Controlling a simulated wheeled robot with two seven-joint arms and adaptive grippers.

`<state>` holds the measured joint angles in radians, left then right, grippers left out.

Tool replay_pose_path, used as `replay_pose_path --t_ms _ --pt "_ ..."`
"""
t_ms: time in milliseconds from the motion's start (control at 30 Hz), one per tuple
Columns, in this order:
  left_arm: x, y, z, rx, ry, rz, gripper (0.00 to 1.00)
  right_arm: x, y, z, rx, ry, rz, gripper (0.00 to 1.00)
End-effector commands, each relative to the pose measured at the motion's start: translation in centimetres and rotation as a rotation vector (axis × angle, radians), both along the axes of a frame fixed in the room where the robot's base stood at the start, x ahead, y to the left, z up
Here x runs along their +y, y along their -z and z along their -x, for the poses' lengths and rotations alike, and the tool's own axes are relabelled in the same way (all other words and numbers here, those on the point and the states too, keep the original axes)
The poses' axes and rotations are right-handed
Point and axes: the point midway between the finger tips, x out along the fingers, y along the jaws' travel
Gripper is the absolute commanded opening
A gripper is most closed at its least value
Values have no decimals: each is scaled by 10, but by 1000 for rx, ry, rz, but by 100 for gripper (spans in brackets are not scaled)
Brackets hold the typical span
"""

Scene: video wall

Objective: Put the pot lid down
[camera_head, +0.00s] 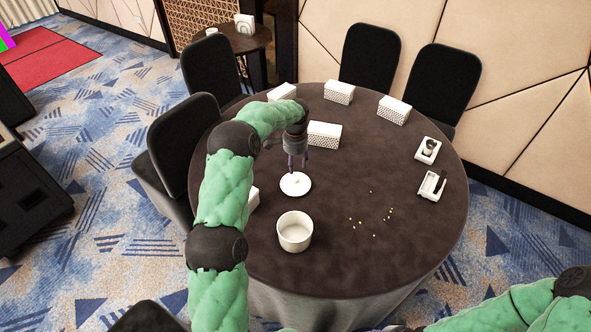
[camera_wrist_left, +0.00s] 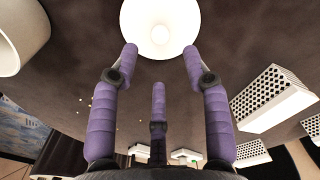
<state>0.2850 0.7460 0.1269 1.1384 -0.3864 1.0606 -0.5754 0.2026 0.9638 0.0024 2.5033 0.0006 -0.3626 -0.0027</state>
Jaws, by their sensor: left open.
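The white round pot lid (camera_head: 295,186) lies on the dark round table, with a small knob at its middle. It also shows at the top of the left wrist view (camera_wrist_left: 160,22). The white pot (camera_head: 295,231) stands open on the table in front of the lid; part of it shows in the left wrist view (camera_wrist_left: 18,38). My left gripper (camera_head: 296,164) points down just above the lid, its purple fingers (camera_wrist_left: 160,75) spread open and apart from the knob. My right gripper is out of view; only part of my right arm shows at lower right.
The table (camera_head: 400,230) carries several white perforated boxes (camera_head: 324,134) behind the lid. Small yellow bits (camera_head: 375,235) lie right of the pot. Two white trays (camera_head: 432,185) with dark items sit at the right edge. Black chairs (camera_head: 368,57) surround the table. The front right of the tabletop is clear.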

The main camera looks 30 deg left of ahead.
Motion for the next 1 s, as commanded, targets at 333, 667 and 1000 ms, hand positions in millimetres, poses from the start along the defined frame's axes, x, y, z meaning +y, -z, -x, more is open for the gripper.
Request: replay_pose_path --t_ms 333,667,1000 --pt "0 -46 0 0 0 0 48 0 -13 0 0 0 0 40" --pt "0 -49 0 0 1 0 48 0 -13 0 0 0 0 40" --pt "0 -52 0 0 1 0 48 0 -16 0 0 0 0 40"
